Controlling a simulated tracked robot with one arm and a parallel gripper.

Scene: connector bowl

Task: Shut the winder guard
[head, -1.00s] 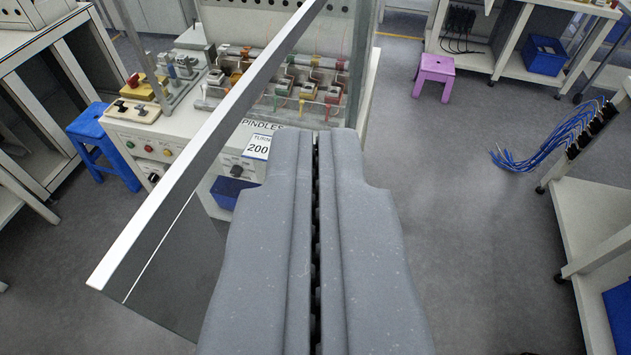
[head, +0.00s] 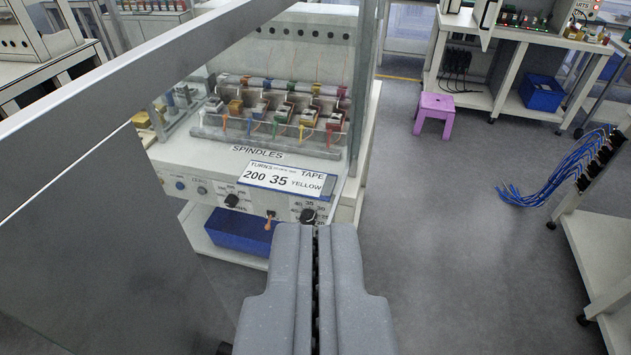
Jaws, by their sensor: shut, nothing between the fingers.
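The winder guard is a tinted see-through panel (head: 95,240) with a pale metal edge bar (head: 130,90). It stands open, away from the winder's front. Its bar slants from the left edge to the top of the picture, near my camera. Behind it is the winder (head: 170,165), with a row of coloured spindles and a control front. My gripper (head: 315,228) is shut and empty. Its fingertips overlap the lower edge of the control front in the picture, right of the panel; I see no contact with the guard. The guard's hinge is not clear.
A blue bin (head: 238,230) sits under the winder front. A purple stool (head: 433,113) stands on the floor behind right. A white cart (head: 600,235) with blue cables (head: 550,175) is at the right. The floor between is clear.

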